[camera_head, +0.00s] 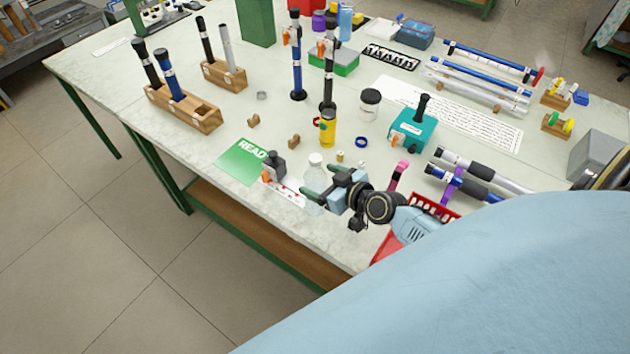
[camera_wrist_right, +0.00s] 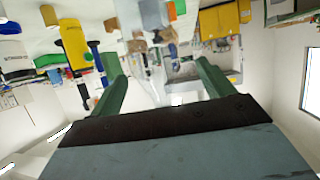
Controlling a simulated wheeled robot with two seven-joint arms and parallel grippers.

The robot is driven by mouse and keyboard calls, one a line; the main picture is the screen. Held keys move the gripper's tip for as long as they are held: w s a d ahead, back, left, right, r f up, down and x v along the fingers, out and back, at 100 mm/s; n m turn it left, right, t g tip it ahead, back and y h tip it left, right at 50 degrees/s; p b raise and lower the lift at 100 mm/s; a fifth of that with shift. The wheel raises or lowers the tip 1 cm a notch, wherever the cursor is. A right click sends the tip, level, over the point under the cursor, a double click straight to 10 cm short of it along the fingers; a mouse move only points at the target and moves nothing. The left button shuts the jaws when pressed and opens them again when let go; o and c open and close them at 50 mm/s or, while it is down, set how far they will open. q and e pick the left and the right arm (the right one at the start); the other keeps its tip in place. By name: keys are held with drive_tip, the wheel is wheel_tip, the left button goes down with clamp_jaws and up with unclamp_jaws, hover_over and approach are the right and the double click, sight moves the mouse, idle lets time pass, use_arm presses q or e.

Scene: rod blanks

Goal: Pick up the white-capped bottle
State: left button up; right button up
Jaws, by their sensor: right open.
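The white-capped bottle (camera_head: 315,172) is clear and stands upright near the table's front edge. Its lower part is partly hidden by my right gripper (camera_head: 326,187) in the head view. The right gripper is open, with its fingers pointing left at the bottle. In the right wrist view, the two green fingers of my right gripper (camera_wrist_right: 160,80) are spread apart. A see-through shape, which looks like the bottle (camera_wrist_right: 143,50), shows between and beyond them. I cannot tell whether either finger touches it. My left gripper is not in view.
A red tray (camera_head: 432,208) is right of my wrist. Wooden racks (camera_head: 186,108) with rods stand far left.

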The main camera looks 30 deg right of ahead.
drive_tip(key=x, duration=0.3)
drive_tip(key=b+x, duration=0.1)
drive_tip(key=shift+w+d+f, duration=0.2)
drive_tip(key=shift+d+f, duration=0.05)
drive_tip(key=shift+f, duration=0.15)
drive_tip(key=shift+w+a+f, duration=0.15)
drive_tip(key=shift+w, duration=0.2)
drive_tip(key=c, duration=1.6)
